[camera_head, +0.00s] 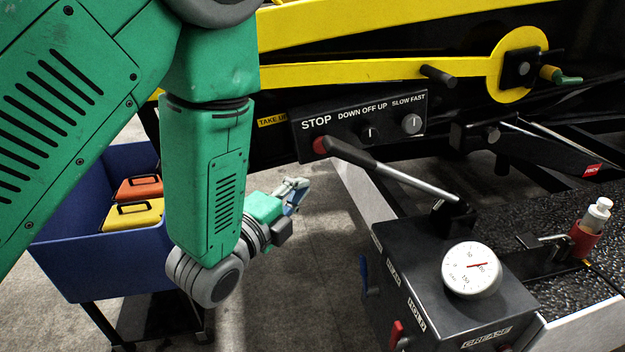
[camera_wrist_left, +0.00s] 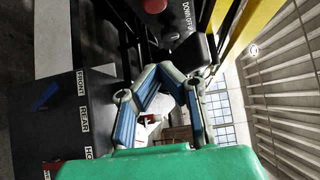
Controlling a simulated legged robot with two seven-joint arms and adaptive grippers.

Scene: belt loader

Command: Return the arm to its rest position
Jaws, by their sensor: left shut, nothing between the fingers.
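My green left arm (camera_head: 205,165) comes down from the upper left in the head view, with its elbow low and its wrist pointing right. My left gripper (camera_head: 294,192) hangs in open air above the floor, between the blue cart and the black control box. It is shut and empty. In the wrist view the blue-padded fingers of the gripper (camera_wrist_left: 163,73) come together at their tips. My right gripper is not in view.
A lever with a dark grip (camera_head: 352,155) rises from the black box (camera_head: 430,255) with a gauge (camera_head: 471,269). A STOP panel (camera_head: 345,130) hangs on the yellow-armed loader behind. A blue cart (camera_head: 60,250) with tool cases stands left. Floor below the gripper is clear.

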